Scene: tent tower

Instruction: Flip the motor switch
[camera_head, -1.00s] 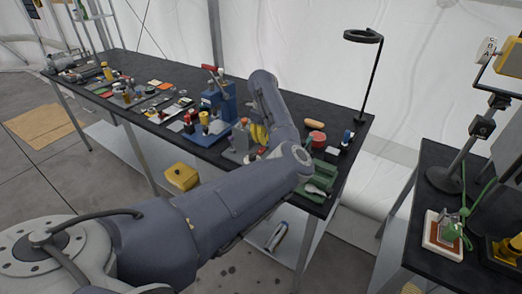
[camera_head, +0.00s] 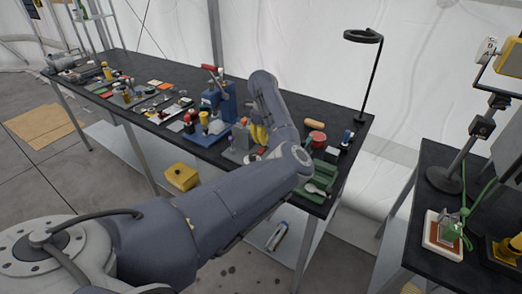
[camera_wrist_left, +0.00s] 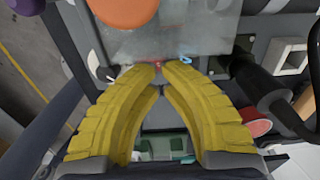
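My left gripper (camera_head: 258,134) has yellow fingers and is at the grey metal device (camera_head: 240,142) near the table's front edge. In the left wrist view the fingers (camera_wrist_left: 160,78) converge, with their tips together and nothing clearly held between them. The tips are close to the front of the grey metal box (camera_wrist_left: 180,42), which has an orange round knob (camera_wrist_left: 122,10) on top. A small red part (camera_wrist_left: 158,64) shows at the fingertips, and a small blue part (camera_wrist_left: 185,58) just right of them. I cannot tell which part is the motor switch. My right gripper is not in view.
A blue press (camera_head: 222,100) with a red handle stands left of the gripper. A green tray (camera_head: 318,180) and a red round tin (camera_head: 317,139) are to its right. A ring lamp (camera_head: 363,36) rises at the table's right end. A second table (camera_head: 408,235) is at right.

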